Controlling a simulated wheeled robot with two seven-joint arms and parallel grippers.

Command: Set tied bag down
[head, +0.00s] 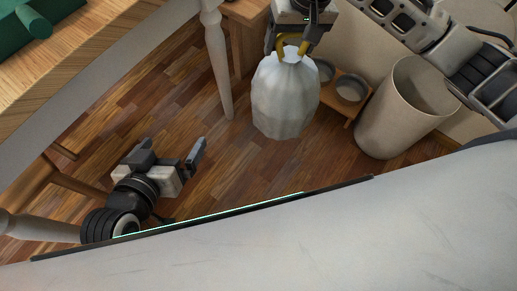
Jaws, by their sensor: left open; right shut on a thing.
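The tied bag (286,95) is pale grey-white with a yellow tie at its top. It hangs upright in the upper middle of the head view. My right gripper (297,45) is above it, shut on the yellow tie. The bag shows against the wooden floor (255,165); I cannot tell how far its bottom is above the floor. My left gripper (172,150) is at the lower left, open and empty, well apart from the bag.
A tall beige bin (405,110) stands right of the bag. A low wooden stand with metal bowls (350,88) is behind the bag. A wooden table (95,45) with a turned leg (217,65) is at the left.

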